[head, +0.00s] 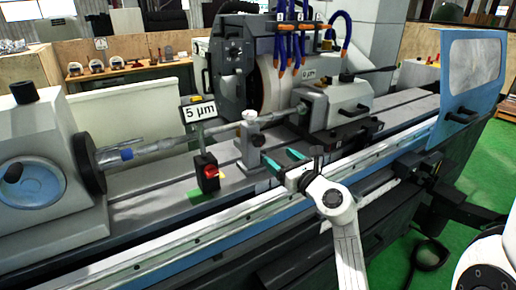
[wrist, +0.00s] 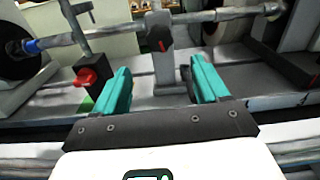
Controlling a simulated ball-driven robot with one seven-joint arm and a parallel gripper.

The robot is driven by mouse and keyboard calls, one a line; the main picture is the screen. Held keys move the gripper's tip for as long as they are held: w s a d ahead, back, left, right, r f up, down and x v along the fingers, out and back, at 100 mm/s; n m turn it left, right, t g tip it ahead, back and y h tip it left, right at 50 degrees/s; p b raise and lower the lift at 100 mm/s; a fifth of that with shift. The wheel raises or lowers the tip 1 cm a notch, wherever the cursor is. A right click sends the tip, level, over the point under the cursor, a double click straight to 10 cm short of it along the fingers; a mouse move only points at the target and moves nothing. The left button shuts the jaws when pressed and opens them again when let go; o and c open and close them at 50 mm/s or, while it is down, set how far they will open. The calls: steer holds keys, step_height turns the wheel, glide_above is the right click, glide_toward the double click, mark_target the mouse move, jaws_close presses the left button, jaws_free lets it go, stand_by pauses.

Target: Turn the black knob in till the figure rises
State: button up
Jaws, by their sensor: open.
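A dark, nearly black knob (head: 258,140) sits on the front of a grey workrest (head: 244,152) in the head view. In the wrist view the knob (wrist: 160,38) is ahead, centred beyond the fingers. The workrest stands by the long grey shaft (head: 180,142). A sign reading "5 µm" (head: 198,113) stands above a black base with a red knob (head: 211,172); the sign's face is not visible in the wrist view. My gripper (head: 284,158) has teal fingers, spread and empty. It also shows in the wrist view (wrist: 160,72), short of the knob and not touching it.
The black base (wrist: 95,78) stands left of my fingers. The headstock (head: 40,165) is at left, the tailstock (head: 335,105) right. A blue guard (head: 473,75) stands far right.

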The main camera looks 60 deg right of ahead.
mark_target(260, 142)
steer(key=p+x, duration=0.1)
steer(key=x, duration=0.9)
steer(key=shift+w+d, duration=0.2)
steer(key=shift+w, duration=0.1)
steer(key=shift+c, duration=0.3)
steer(key=c, duration=1)
steer(key=shift+r, duration=0.1)
steer(key=shift+p, duration=0.45)
